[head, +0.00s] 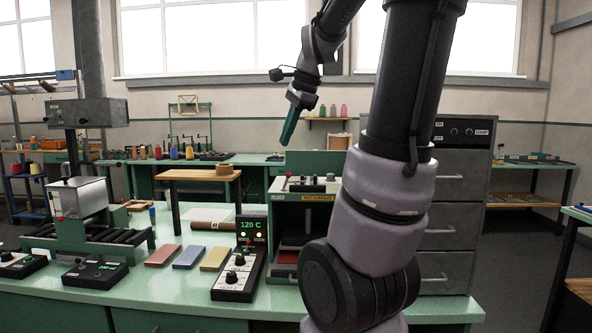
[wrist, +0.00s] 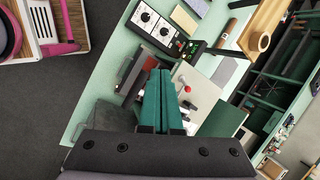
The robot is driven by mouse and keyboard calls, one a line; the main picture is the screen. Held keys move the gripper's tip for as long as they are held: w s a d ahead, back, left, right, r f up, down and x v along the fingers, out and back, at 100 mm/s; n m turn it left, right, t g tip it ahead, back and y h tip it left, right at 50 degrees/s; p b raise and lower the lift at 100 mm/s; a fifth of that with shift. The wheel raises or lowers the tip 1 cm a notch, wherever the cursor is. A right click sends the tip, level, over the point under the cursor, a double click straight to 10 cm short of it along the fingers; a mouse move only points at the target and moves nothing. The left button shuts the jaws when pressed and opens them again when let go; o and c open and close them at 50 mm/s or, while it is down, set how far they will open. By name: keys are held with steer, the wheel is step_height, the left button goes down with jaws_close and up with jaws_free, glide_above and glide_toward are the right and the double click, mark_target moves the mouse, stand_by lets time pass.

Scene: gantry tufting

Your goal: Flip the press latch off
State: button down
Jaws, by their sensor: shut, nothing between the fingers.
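The press (head: 279,213) is a green and grey box with a yellow label on its front, standing on the green bench. Its pale top panel (wrist: 207,93) carries small controls. A small lever with a red knob (wrist: 187,88) stands on this panel, and I cannot tell for certain that it is the latch. The red knob also shows in the head view (head: 289,175). My gripper (head: 285,142) has green fingers, points down and is above the press, apart from it. In the wrist view the fingers (wrist: 160,73) are together and empty, left of the red knob.
A control box (head: 236,274) with dials and a "120 C" display (head: 250,226) stands left of the press. Red, blue and yellow blocks (head: 188,257) lie farther left. A small wooden stand (head: 196,174) is behind them. A grey drawer cabinet (head: 450,215) stands right.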

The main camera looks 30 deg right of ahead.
mark_target(308, 181)
steer(key=w+d+f+m+g, duration=0.1)
steer(key=w+d+m, duration=0.2)
steer(key=d+m, duration=0.2)
steer(key=w+d+f+m+g, duration=0.1)
steer(key=w+d+m, duration=0.1)
steer(key=d+m, duration=0.4)
steer(key=shift+w+d+h, duration=0.4)
steer(key=shift+d, duration=0.45)
steer(key=x, duration=1)
steer(key=shift+s+a, duration=0.1)
steer(key=w, duration=0.1)
steer(key=w+a, duration=0.1)
steer(key=w, duration=0.1)
steer(key=shift+a, duration=0.3)
steer(key=shift+w+a, duration=0.2)
steer(key=shift+w, duration=0.1)
